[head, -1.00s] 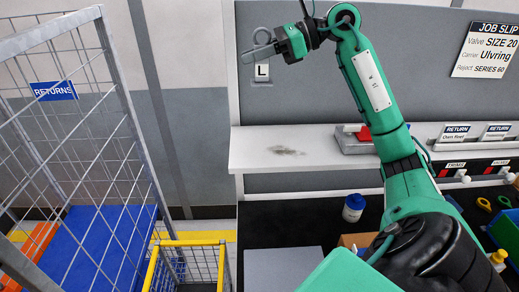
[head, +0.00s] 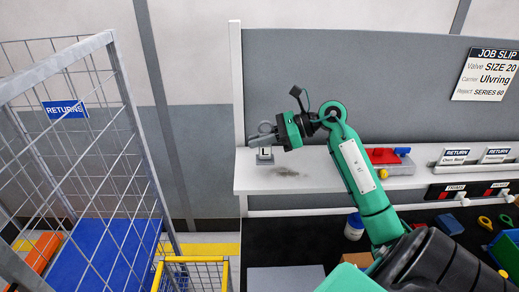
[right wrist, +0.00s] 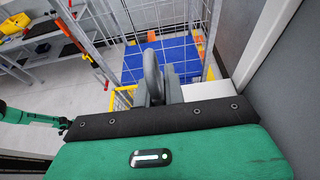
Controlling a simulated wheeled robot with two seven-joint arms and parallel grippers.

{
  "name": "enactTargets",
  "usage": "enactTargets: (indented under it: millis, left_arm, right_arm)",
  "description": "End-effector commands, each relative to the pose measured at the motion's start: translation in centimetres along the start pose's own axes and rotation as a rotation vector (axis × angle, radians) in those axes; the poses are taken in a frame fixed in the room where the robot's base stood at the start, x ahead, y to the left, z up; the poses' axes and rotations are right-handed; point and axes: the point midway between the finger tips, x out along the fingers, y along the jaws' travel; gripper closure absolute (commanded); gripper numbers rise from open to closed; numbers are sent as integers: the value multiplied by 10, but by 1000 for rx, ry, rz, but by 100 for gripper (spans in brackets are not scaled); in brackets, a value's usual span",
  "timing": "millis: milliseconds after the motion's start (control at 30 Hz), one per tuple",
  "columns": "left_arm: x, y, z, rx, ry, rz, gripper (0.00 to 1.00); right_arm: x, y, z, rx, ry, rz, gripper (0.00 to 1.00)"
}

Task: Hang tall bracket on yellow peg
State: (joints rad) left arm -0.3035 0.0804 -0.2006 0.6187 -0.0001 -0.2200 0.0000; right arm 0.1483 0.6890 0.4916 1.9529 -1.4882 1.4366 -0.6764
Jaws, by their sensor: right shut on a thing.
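My right gripper (head: 264,139) is shut on a grey piece with a ring at its top (head: 265,128) and a small pale tag below (head: 264,154). It hangs just over the left end of the white shelf; I cannot tell whether it touches. In the right wrist view, a grey loop (right wrist: 152,72) stands up between the fingers. I cannot make out a yellow peg in any view. At the left of the right wrist view is a green arm of mine (right wrist: 28,116); its gripper is not clear.
The white shelf (head: 310,180) has a dark smudge and a red-and-grey bin (head: 384,156). A grey panel (head: 400,70) stands behind it. A wire cage (head: 110,120) and a yellow-rimmed basket (head: 195,260) are at left. Colored rings (head: 485,222) lie at right.

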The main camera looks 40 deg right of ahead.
Motion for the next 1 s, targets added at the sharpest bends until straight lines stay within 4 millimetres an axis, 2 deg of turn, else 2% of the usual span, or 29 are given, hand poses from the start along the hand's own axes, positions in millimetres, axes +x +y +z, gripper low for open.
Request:
enactTargets:
  millis: [200, 300, 767, 800, 900, 1000]
  left_arm:
    - [-13, 0, -3, 0, 2, 0, 44]
    - [-8, 0, -4, -1, 3, 0, 44]
    - [-2, 0, -4, -1, 5, 0, 44]
    - [-2, 0, -5, -1, 5, 0, 44]
    - [-3, 0, -5, -1, 5, 0, 44]
    - [-3, 0, -5, -1, 5, 0, 44]
  right_arm:
    - [10, 0, -26, 6, -2, 2, 100]
    - [14, 1, -39, 4, 1, 1, 100]
    - [16, 0, -45, 0, 1, 0, 100]
    - [16, 0, -44, 1, 1, 1, 85]
    - [16, 0, -43, 1, 1, 1, 68]
    - [16, 0, -43, 1, 1, 1, 68]
